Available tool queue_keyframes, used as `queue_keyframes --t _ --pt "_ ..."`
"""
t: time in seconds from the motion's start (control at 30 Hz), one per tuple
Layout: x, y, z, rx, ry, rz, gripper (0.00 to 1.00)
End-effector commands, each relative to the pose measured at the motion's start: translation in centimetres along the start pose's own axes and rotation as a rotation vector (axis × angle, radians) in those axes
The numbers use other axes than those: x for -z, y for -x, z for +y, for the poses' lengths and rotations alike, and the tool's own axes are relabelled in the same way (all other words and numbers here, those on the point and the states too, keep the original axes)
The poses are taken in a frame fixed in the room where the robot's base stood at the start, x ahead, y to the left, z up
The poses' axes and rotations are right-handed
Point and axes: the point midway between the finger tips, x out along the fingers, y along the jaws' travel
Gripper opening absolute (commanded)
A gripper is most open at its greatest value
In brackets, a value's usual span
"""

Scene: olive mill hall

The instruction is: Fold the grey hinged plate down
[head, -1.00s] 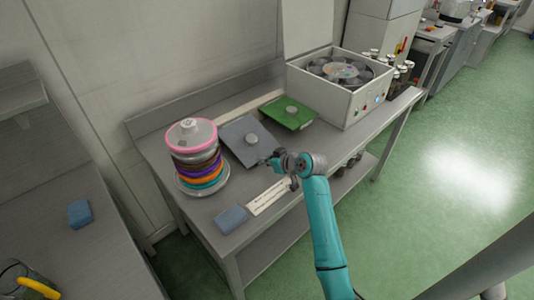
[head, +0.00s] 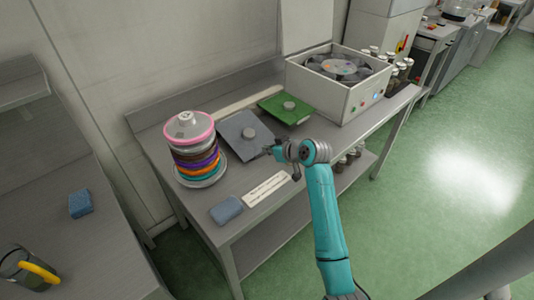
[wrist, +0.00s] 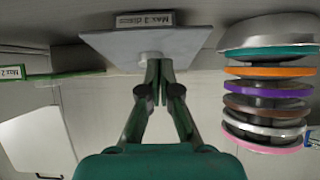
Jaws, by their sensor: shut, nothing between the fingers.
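The grey hinged plate (head: 236,140) with a round pale knob (head: 248,133) is at the middle of the grey bench. In the wrist view the plate (wrist: 185,42) is seen nearly edge-on with its knob (wrist: 150,56) towards me. It looks tilted, but I cannot tell its exact angle. My gripper (head: 267,151) is at the plate's right side, low over the bench. Its fingertips (wrist: 159,64) are shut and empty, close beside the knob; I cannot tell whether they touch it.
A stack of coloured discs (head: 192,150) stands left of the plate. A green plate (head: 275,104) with a knob lies right behind it. A white box with a rotor (head: 348,103) stands at the right. A blue sponge (head: 226,210) and a label strip (head: 266,190) lie at the front.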

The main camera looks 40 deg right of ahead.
Motion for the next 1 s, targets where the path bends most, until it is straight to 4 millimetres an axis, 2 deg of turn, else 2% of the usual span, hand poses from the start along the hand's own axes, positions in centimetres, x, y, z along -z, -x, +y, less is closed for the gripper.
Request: queue_keyframes --t 0.3,0.5,1.0 --pt "-0.3 5.3 0.1 -0.003 0.0 0.003 0.0" --pt "-0.4 7.5 0.1 -0.002 0.0 0.003 0.0" --pt "-0.4 8.0 0.0 -0.001 0.001 0.002 0.0"
